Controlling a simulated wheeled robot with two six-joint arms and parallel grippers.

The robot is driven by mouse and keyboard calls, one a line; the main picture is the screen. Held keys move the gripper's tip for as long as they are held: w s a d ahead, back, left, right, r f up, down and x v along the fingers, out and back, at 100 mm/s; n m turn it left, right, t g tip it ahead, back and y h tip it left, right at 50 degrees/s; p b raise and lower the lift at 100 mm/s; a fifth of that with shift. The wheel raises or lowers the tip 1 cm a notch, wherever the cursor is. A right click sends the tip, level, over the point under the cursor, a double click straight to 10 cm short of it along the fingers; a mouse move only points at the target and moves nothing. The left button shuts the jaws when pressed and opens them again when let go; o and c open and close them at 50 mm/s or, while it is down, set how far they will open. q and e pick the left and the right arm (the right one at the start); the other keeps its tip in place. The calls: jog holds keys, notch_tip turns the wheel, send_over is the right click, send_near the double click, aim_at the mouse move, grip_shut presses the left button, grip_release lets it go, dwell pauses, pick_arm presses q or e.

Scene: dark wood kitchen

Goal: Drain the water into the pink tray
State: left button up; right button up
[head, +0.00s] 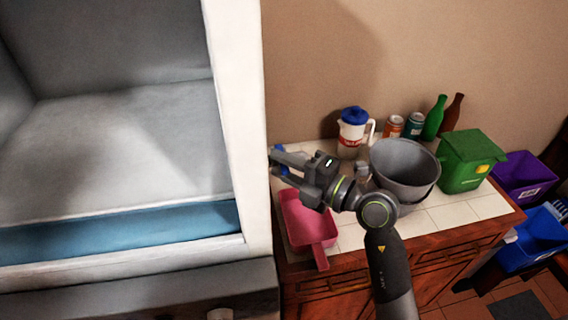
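The pink tray (300,225) lies on the white tiled counter near its left end, with its handle toward the front edge. My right gripper (279,164) is above the back end of the tray, fingers pointing left. A small blue thing (282,171) shows at its fingers; I cannot tell whether it is held or lies behind them. My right arm hides part of the tray and counter. A large grey bowl or pot (405,168) stands right of the arm; its inside looks empty of visible water. My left gripper is not in view.
Behind stand a white pitcher with a blue lid (352,131), two cans (393,126), a green bottle (434,118) and a brown bottle (452,113). A green box (468,162) is at right. A big white open cabinet (130,150) fills the left. Purple (524,176) and blue bins (530,240) stand right.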

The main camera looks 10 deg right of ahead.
grip_shut()
dwell(0.5)
jog(key=shift+w+d+f+n+g+y+b, duration=0.1)
jog(key=shift+d+n+g+y+b, duration=0.25)
jog(key=shift+n+g+y, duration=0.55)
jog(key=shift+d+n+g+y+b, duration=0.1)
jog(key=shift+d+n+g+y, duration=0.45)
jog(key=shift+g, duration=0.55)
jog(key=shift+a, duration=0.15)
grip_release()
